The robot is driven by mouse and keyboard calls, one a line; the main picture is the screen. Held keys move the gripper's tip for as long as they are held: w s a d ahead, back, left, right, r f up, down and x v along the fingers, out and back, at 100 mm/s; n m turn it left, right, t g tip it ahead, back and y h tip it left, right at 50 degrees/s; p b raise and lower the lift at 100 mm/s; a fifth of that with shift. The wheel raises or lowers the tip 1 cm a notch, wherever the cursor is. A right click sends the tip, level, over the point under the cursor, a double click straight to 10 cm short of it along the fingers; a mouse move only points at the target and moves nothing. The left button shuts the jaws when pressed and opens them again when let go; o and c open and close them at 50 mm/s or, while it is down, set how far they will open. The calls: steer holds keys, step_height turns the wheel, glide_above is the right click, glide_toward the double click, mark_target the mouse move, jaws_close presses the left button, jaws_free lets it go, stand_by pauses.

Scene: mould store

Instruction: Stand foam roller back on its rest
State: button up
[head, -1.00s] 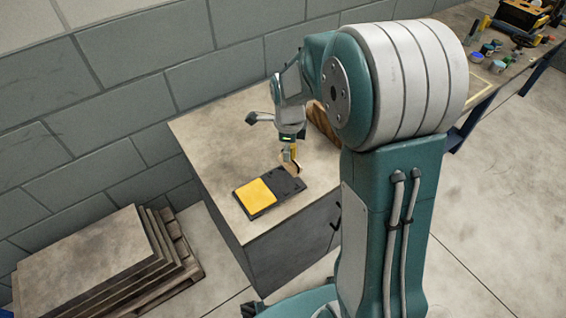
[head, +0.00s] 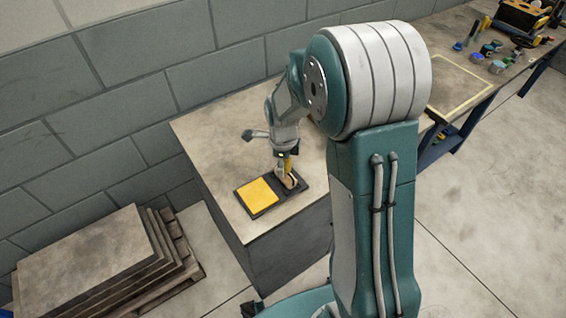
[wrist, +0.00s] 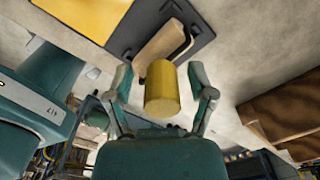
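The foam roller has a tan sleeve (head: 289,181), a dark wire frame and a yellow handle (wrist: 162,88). In the head view it stands at the right part of the black rest (head: 265,209), handle up; the wrist view shows the sleeve (wrist: 160,42) over the rest's dark plate (wrist: 203,35). Contact under the sleeve is hidden. A yellow pad (head: 255,196) covers the rest's left part. My gripper (wrist: 160,78) has its fingers on either side of the handle, with a gap showing on both sides. It points down above the rest.
The rest lies on a grey cabinet top (head: 215,150) against a block wall. A brown object (wrist: 290,112) shows at the right in the wrist view. Stacked boards (head: 90,255) lie on a pallet at left. A workbench (head: 455,80) with tools stands at back right.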

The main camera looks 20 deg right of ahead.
steer(key=shift+r, duration=0.15)
step_height(320, 180, up, 12)
steer(key=shift+f, duration=0.1)
steer(key=s+r+n+t, duration=0.2)
steer(key=s+r+n, duration=0.3)
steer(key=s+n, duration=0.5)
steer(key=s+r+n+t, duration=0.3)
steer(key=s+r+n, duration=0.2)
steer(key=s+n, duration=0.6)
steer(key=shift+n+t, duration=0.3)
steer(key=shift+n, duration=0.9)
